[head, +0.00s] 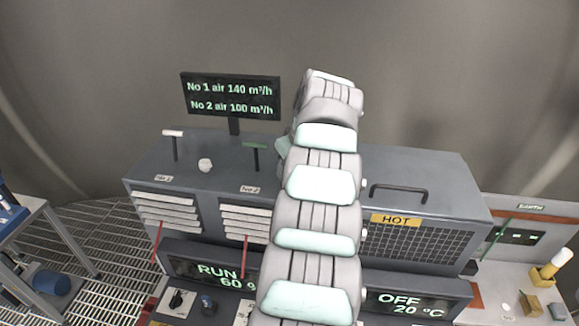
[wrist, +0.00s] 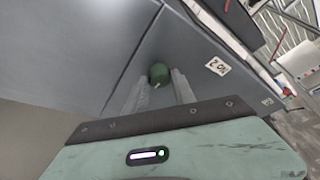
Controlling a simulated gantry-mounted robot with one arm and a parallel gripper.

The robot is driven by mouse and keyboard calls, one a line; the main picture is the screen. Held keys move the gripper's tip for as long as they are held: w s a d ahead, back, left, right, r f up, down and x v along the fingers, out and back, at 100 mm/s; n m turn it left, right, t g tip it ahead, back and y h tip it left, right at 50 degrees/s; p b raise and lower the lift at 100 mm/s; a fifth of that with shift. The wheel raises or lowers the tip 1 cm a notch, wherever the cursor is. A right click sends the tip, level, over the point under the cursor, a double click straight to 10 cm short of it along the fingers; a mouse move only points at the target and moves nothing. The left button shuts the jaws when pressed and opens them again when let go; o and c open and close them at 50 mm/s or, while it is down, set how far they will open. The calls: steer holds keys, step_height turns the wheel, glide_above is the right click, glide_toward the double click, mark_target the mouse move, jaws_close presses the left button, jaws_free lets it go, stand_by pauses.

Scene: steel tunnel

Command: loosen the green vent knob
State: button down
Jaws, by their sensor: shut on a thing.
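The green vent knob (wrist: 158,74) is a small round knob on the grey cabinet top, seen in the wrist view. My gripper (wrist: 157,82) has one finger on each side of it and is shut on it. In the head view my arm hides the knob and most of my gripper. A similar white knob (head: 205,165) stands on the cabinet top to the left, near the No 1 label (head: 164,178).
A white-topped T-handle (head: 174,143) and a dark green T-handle (head: 255,154) stand up from the cabinet (head: 215,185). A display (head: 231,97) rises behind. A black handle (head: 398,190) and the HOT label (head: 397,220) lie right of my arm.

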steer(key=c, duration=1)
jaws_free()
steer(key=shift+c, duration=0.2)
steer(key=shift+r, duration=0.1)
steer(key=v, duration=1)
steer(key=shift+r+b, duration=0.3)
steer(key=shift+b, duration=0.05)
steer(key=shift+s, duration=0.1)
